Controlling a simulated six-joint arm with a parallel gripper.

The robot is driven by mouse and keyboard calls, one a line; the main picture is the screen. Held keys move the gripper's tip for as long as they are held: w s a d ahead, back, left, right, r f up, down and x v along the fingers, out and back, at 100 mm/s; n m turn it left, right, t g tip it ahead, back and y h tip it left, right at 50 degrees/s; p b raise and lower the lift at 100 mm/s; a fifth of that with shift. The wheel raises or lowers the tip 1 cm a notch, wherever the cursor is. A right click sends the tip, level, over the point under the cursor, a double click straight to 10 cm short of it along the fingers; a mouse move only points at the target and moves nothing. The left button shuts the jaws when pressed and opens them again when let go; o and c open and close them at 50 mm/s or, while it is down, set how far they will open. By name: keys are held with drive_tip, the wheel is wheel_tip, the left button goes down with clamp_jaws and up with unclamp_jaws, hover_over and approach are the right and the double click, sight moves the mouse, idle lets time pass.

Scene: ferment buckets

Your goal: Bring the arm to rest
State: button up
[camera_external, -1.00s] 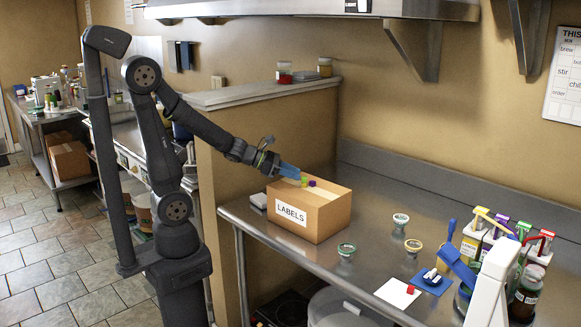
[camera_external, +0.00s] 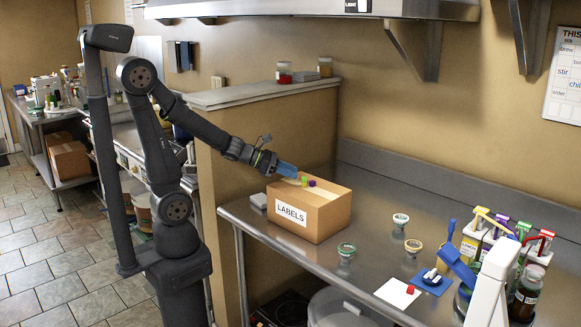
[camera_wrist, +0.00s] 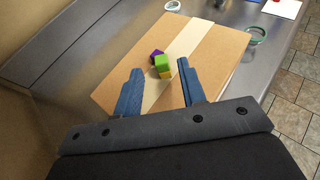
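My gripper (camera_wrist: 160,66) is open, with its two blue fingers apart and nothing held between them. In the external view it (camera_external: 288,170) hangs over the back left part of the cardboard box marked LABELS (camera_external: 291,219). The box top also shows in the wrist view (camera_wrist: 215,65), with a pale strip down its middle. The yellow one is partly hidden by the green one.
The steel counter (camera_external: 372,228) holds several small round lids, a white sheet with a red cube (camera_external: 410,289), and a blue pad (camera_external: 432,281). Pump bottles (camera_external: 526,292) crowd the right end. A half wall with a ledge (camera_external: 262,94) rises behind my forearm.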

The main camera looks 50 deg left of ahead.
sight(303, 177)
drive_tip(key=x, duration=0.4)
drive_tip(key=shift+d+f, duration=0.1)
drive_tip(key=shift+f, duration=0.1)
wheel_tip(303, 177, up, 2)
drive_tip(key=shift+s+r, duration=0.1)
drive_tip(key=shift+s, duration=0.05)
drive_tip(key=shift+r, duration=0.7)
